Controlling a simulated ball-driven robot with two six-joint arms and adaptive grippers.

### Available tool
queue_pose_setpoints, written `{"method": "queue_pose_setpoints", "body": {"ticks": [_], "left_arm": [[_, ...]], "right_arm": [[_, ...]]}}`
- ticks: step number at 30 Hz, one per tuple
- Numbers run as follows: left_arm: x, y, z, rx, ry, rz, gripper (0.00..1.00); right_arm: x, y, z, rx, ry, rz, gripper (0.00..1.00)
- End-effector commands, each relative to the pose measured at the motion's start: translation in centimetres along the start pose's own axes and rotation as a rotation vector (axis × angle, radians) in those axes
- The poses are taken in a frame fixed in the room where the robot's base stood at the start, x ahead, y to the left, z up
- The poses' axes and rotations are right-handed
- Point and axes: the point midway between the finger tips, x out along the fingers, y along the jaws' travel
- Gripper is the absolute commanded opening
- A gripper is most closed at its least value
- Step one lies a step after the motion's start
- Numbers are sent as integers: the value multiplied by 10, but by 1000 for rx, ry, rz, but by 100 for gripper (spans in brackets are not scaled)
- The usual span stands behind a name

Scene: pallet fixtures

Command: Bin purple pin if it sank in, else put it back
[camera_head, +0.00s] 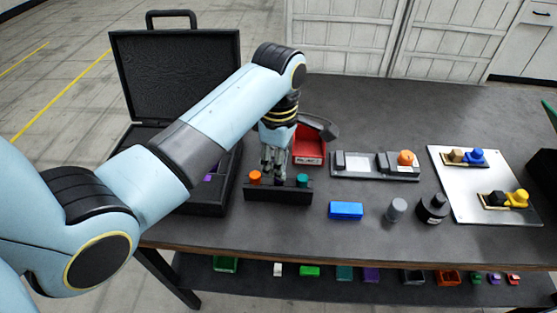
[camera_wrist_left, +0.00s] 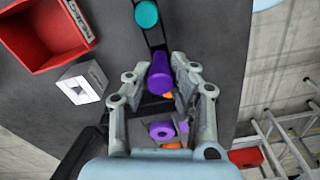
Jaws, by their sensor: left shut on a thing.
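The purple pin (camera_wrist_left: 158,78) is between the fingertips of my left gripper (camera_wrist_left: 160,92), which is shut on it; it stands out large in the left wrist view. In the head view the left gripper (camera_head: 273,168) is over the middle of a black block (camera_head: 290,195). An orange pin (camera_head: 254,177) and a teal pin (camera_head: 302,180) stand at the block's two ends. The fingers mostly hide the purple pin there, and I cannot tell how deep its lower end sits. A red bin (camera_head: 309,158) is just behind the block. My right gripper is not in view.
An open black case (camera_head: 170,75) stands at the left, with purple pieces (camera_wrist_left: 161,130) inside. A grey fixture with an orange knob (camera_head: 405,157), a blue box (camera_head: 345,210), a grey cylinder (camera_head: 396,209) and a black bottle (camera_head: 433,208) are to the right. A white board (camera_head: 465,187) lies farther right.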

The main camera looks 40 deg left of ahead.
Motion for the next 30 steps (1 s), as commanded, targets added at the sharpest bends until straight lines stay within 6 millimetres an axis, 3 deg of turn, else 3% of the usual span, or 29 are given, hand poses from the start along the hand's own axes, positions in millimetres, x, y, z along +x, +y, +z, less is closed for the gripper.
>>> {"method": "queue_pose_setpoints", "body": {"ticks": [30], "left_arm": [[16,0,0,0,0,0,0]], "right_arm": [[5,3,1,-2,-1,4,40]]}}
